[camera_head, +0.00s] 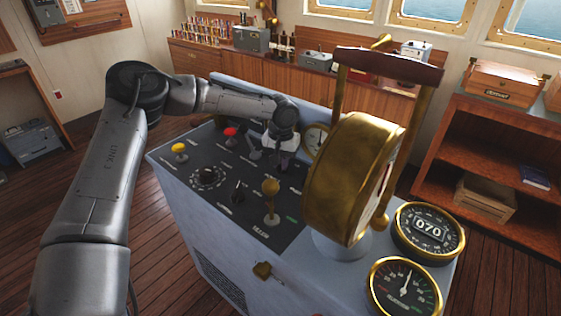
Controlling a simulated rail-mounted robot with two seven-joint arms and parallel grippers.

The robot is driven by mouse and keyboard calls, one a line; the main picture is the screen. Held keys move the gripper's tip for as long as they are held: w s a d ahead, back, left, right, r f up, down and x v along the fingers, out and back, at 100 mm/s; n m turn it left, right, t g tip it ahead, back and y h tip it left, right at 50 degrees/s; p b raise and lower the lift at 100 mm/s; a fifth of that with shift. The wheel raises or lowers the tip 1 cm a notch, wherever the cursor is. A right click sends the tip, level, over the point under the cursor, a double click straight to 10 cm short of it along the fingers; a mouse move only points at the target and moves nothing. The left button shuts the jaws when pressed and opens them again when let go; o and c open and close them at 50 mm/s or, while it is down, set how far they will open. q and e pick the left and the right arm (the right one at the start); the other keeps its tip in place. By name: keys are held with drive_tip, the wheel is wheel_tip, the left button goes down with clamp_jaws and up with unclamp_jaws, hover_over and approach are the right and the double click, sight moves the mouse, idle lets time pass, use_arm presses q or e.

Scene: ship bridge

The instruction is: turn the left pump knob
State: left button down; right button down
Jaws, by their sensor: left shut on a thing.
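My left gripper (279,158) reaches in from the left, over the far side of the dark control panel (213,209) on the grey console. It points down and is shut on a small control at the panel, which I take to be the left pump knob. The gripper and wrist hide most of that knob, so its angle cannot be told. The panel's labels are too small to read. My right gripper is not in view.
Nearby on the panel are a yellow knob (180,149), a red knob (231,132), a round dial (208,178), a black knob (238,190) and a brass-topped lever (271,188). A tall brass telegraph (345,178) stands close right of the gripper. Two gauges (428,230) (404,287) are at right.

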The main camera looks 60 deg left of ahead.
use_arm(q)
drive_tip(key=shift+n, duration=0.9)
drive_tip(key=shift+w+r, duration=0.1)
drive_tip(key=c, duration=1.1)
unclamp_jaws()
drive_tip(key=shift+c, duration=0.2)
wheel_tip(320, 180, up, 14)
drive_tip(key=shift+b, duration=0.45)
drive_tip(key=shift+f, duration=0.2)
